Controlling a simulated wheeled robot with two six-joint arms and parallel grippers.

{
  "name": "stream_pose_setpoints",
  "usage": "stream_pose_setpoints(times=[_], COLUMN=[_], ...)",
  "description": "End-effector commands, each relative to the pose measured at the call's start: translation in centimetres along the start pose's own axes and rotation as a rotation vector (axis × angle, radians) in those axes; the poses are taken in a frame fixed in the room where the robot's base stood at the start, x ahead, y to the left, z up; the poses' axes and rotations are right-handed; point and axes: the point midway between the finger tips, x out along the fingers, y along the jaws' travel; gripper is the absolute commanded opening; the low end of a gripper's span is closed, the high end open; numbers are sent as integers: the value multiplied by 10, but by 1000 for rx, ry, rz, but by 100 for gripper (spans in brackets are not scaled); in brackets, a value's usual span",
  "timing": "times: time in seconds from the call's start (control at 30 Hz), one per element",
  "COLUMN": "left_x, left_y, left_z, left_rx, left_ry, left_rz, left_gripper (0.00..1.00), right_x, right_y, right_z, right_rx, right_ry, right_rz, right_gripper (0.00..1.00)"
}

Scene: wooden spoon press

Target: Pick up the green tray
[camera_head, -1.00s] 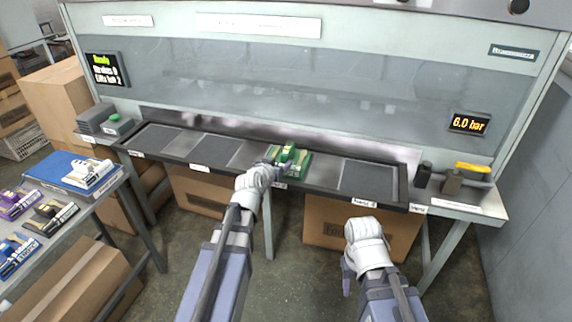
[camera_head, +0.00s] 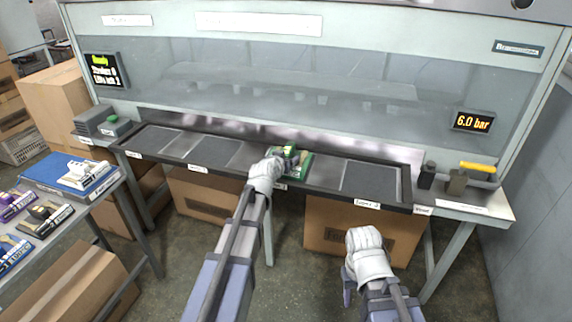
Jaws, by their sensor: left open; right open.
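The green tray (camera_head: 303,168) sits on the dark press shelf, a little right of its middle, with yellowish wooden pieces on it. My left gripper (camera_head: 287,158) is open at the left part of the tray, over or beside its contents. The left wrist hides part of the tray, and I cannot tell whether the fingers touch it. My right gripper (camera_head: 347,290) is open and empty, low in front of the bench, well apart from the tray.
The shelf (camera_head: 215,150) has empty grey places left and right of the tray. A side table (camera_head: 100,192) at the left holds a blue mat and several coloured packs. Cardboard boxes (camera_head: 365,228) stand under the bench. A yellow-handled lever (camera_head: 478,168) is at the right end.

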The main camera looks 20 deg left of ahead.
Motion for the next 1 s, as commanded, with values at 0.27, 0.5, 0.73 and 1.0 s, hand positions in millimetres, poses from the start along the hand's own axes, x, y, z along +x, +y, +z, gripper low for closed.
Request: stream_pose_setpoints(times=[0.27, 0.5, 0.73, 1.0], left_x=[-1, -1, -1, -1], left_y=[0, 0, 0, 0], left_z=[0, 0, 0, 0], left_rx=[-1, -1, -1, -1], left_ry=[0, 0, 0, 0], left_rz=[0, 0, 0, 0], left_gripper=[51, 24, 0, 0], right_x=[-1, -1, -1, -1], right_y=[0, 0, 0, 0], right_z=[0, 0, 0, 0], right_rx=[0, 0, 0, 0], right_ry=[0, 0, 0, 0], right_rz=[0, 0, 0, 0], right_gripper=[50, 50, 50, 50])
